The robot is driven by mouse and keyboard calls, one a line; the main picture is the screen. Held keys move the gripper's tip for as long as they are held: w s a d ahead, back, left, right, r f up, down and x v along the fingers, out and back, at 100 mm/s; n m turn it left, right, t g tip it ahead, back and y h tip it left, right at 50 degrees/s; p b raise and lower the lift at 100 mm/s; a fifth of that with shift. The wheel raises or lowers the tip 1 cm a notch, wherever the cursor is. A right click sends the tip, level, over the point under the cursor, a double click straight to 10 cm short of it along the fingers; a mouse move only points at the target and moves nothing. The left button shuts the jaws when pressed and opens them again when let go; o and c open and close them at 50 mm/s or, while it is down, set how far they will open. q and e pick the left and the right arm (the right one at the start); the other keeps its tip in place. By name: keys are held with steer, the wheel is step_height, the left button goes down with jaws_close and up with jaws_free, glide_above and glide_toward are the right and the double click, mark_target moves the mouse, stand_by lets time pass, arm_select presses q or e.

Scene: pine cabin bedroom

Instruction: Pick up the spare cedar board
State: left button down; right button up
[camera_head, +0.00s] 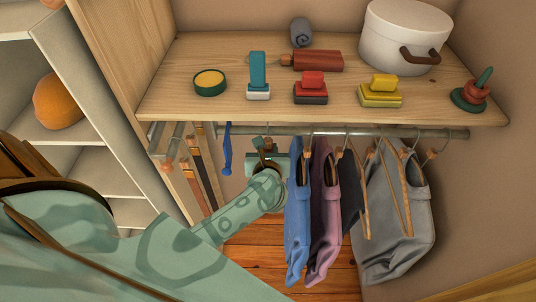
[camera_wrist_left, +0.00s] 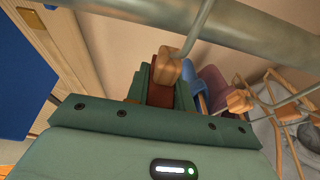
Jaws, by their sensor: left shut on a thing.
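The cedar board (camera_wrist_left: 160,94) shows in the left wrist view as a reddish-brown piece between the green fingers, with a lighter wooden top and a metal hook that reaches up to the rail. My left gripper (camera_wrist_left: 162,92) is shut on it. In the head view my left gripper (camera_head: 265,158) is just under the hanging rail, left of the blue garment. Only a small brown bit of the board (camera_head: 266,146) shows there; its lower part is hidden by the gripper. My right gripper is not in view.
The metal rail (camera_head: 380,133) runs close above my left gripper, under a wooden shelf (camera_head: 230,112). Garments on hangers, a blue one (camera_head: 297,220) nearest, hang to the right. A blue strap-like thing (camera_head: 227,150) hangs to the left. Brushes and a white pot (camera_head: 400,38) stand on the shelf.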

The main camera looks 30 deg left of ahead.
arm_select(q)
steer(key=s+d+b, duration=0.2)
steer(key=s+d, duration=0.7)
steer(key=s, duration=0.6)
steer(key=shift+d+f, duration=0.15)
steer(key=shift+f, duration=0.1)
steer(key=shift+r, duration=0.1)
